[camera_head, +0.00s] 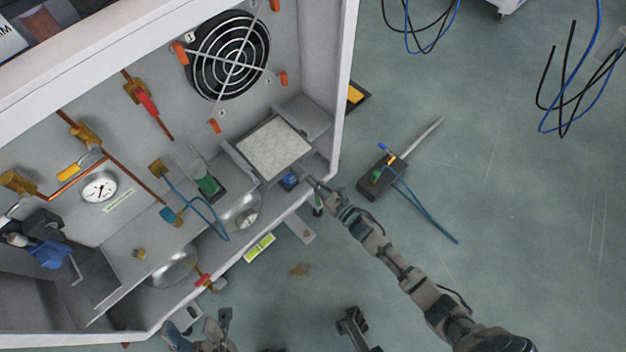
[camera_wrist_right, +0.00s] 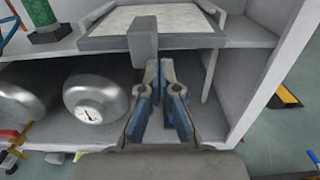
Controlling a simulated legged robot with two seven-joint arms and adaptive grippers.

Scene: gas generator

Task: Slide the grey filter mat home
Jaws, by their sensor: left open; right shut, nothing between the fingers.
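The grey filter mat (camera_head: 272,148) is a pale speckled square in a grey holder beside the fan, inside the cabinet. Its near part shows at the top of the right wrist view (camera_wrist_right: 178,17). A grey block (camera_wrist_right: 143,38) stands at the mat's front edge. My right gripper (camera_head: 294,182) is shut and empty at that front edge. In the right wrist view its fingertips (camera_wrist_right: 162,66) are close to the block, just below and right of it; contact cannot be told. My left gripper (camera_head: 216,322) is open at the bottom, outside the cabinet and away from the mat.
Below the shelf are rounded metal vessels, one with a gauge (camera_wrist_right: 88,112). The cabinet's side wall (camera_head: 345,80) rises right of the mat. A black box with cables (camera_head: 380,178) lies on the open floor.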

